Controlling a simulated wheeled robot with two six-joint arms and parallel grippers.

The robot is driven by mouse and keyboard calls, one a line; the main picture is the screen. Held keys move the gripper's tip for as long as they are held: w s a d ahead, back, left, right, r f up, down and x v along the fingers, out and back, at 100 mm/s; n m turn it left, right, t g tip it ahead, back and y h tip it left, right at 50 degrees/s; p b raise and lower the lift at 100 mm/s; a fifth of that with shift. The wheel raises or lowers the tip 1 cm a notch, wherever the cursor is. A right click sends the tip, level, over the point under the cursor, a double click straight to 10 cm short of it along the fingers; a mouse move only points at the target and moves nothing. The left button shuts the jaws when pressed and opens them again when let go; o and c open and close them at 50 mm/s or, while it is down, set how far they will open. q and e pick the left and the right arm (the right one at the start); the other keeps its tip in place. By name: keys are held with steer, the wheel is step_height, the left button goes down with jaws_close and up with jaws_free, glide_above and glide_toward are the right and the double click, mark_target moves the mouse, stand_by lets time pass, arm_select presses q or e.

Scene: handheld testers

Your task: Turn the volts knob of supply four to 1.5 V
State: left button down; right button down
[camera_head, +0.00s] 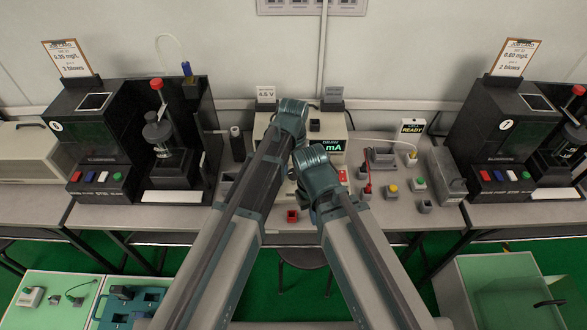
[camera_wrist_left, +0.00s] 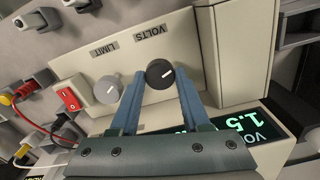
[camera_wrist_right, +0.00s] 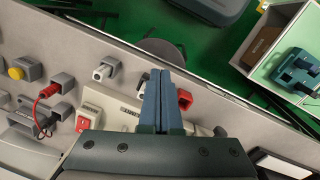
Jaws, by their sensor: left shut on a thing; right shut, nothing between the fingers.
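The black volts knob (camera_wrist_left: 160,73) with a white pointer line sits under the VOLTS label (camera_wrist_left: 151,32) on the cream front of the supply (camera_wrist_left: 185,40). My left gripper (camera_wrist_left: 157,88) is shut on this knob, one blue finger on each side. The green display (camera_wrist_left: 236,128) reads 1.5 beside a partly cut-off volts label. A grey limit knob (camera_wrist_left: 108,89) is left of it. In the head view my left wrist (camera_head: 291,118) covers the knob. My right gripper (camera_wrist_right: 162,78) is shut and empty, over the bench near the supply's red switch (camera_wrist_right: 82,124).
A red block (camera_wrist_right: 184,99) lies beside my right fingers. A red lead (camera_head: 367,182) and several grey sockets are right of the supply. Black testers stand at the left (camera_head: 112,150) and right (camera_head: 505,140). A READY sign (camera_head: 412,127) stands behind.

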mark_target(293, 172)
arm_select(q)
steer(key=shift+n, duration=0.7)
steer(key=shift+c, duration=1.9)
jaws_free()
step_height(293, 172, up, 14)
steer(key=p, duration=1.4)
steer(key=shift+f, duration=0.1)
